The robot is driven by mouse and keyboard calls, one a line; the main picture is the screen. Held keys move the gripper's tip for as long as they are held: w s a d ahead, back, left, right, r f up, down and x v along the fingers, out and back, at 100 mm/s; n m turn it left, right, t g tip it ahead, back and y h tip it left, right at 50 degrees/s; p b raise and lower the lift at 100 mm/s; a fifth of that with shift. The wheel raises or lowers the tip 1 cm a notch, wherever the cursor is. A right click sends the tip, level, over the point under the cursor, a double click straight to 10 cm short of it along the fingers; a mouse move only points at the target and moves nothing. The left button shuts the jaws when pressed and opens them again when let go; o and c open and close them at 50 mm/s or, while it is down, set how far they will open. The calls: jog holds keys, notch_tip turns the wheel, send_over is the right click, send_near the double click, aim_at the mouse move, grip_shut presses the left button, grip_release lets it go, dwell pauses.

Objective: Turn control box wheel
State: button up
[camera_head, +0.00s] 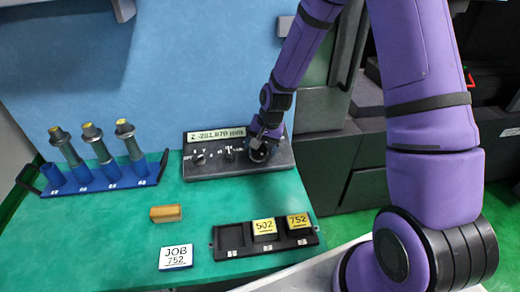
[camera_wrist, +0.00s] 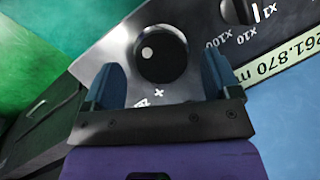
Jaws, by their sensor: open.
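The control box (camera_head: 215,167) is a dark grey panel with a lit display (camera_head: 215,134) at the back of the green table. Its black wheel (camera_wrist: 161,54) has a white dot and sits on a bright metal disc in the wrist view. In the head view the wheel (camera_head: 260,153) is at the box's right end, partly hidden by my gripper (camera_head: 265,130). In the wrist view my gripper (camera_wrist: 163,85) is open, its two blue-grey fingers to either side of the wheel's near side. I cannot tell whether they touch it.
A blue rack (camera_head: 105,184) with several tool holders stands at the left. A yellow-brown block (camera_head: 165,213), a white JOB 752 card (camera_head: 176,257) and a black tray (camera_head: 232,237) with yellow 502 and 752 blocks lie in front. Small knobs and a selector sit left of the wheel.

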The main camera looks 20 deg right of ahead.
jog(key=shift+x, duration=1.1)
jog(key=shift+c, duration=0.4)
jog(key=c, duration=0.7)
jog(key=shift+a+r+n, duration=0.1)
jog(key=shift+n, duration=0.3)
